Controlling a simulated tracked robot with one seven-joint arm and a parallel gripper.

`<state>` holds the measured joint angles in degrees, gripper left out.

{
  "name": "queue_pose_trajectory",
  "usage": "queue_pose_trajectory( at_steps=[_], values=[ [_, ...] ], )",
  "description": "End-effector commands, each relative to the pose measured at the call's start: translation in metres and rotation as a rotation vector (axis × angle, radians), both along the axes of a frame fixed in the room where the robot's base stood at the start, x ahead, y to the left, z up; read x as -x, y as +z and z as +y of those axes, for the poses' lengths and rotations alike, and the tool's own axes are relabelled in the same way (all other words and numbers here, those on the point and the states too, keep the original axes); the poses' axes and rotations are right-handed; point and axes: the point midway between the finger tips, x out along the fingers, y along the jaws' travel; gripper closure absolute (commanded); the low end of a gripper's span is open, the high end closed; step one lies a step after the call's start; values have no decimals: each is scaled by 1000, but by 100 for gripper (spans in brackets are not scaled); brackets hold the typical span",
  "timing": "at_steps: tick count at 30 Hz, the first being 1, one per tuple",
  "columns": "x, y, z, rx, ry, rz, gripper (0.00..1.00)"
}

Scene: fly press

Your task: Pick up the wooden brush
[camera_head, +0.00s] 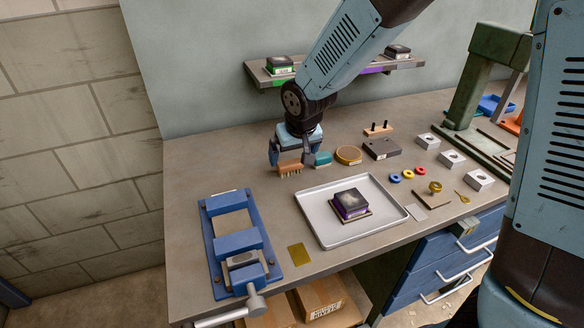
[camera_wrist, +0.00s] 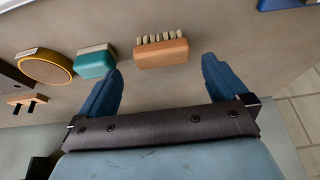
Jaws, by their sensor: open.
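The wooden brush (camera_head: 290,168) lies on the bench top, with an orange-brown block and a row of pale bristles on one long side. In the wrist view the brush (camera_wrist: 161,52) lies just beyond the fingertips, between the lines of the two fingers, with its bristles facing away from me. My gripper (camera_head: 291,158) is open and empty, right by the brush in the head view. Its two blue fingers also show in the wrist view (camera_wrist: 160,75). I cannot tell the exact height of the fingertips above the bench.
A teal block (camera_wrist: 95,64) sits close beside the brush, near one finger. A round yellow-rimmed tin (camera_head: 348,155) and a dark block (camera_head: 381,149) lie farther right. A white tray (camera_head: 327,232) holds a dark box. A blue vise (camera_head: 235,243) stands front left. The bench left of the brush is clear.

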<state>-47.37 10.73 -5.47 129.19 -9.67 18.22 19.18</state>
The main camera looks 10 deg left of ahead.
Motion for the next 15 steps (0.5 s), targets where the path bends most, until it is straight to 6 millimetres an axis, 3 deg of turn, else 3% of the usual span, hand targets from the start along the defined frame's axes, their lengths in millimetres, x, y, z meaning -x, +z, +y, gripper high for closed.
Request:
queue_pose_trajectory(
  at_steps=[9, 15],
  values=[
    [-10, -34, 8, 2, -1, 1, 0],
    [-15, -45, 11, 0, -1, 0, 0]
  ],
)
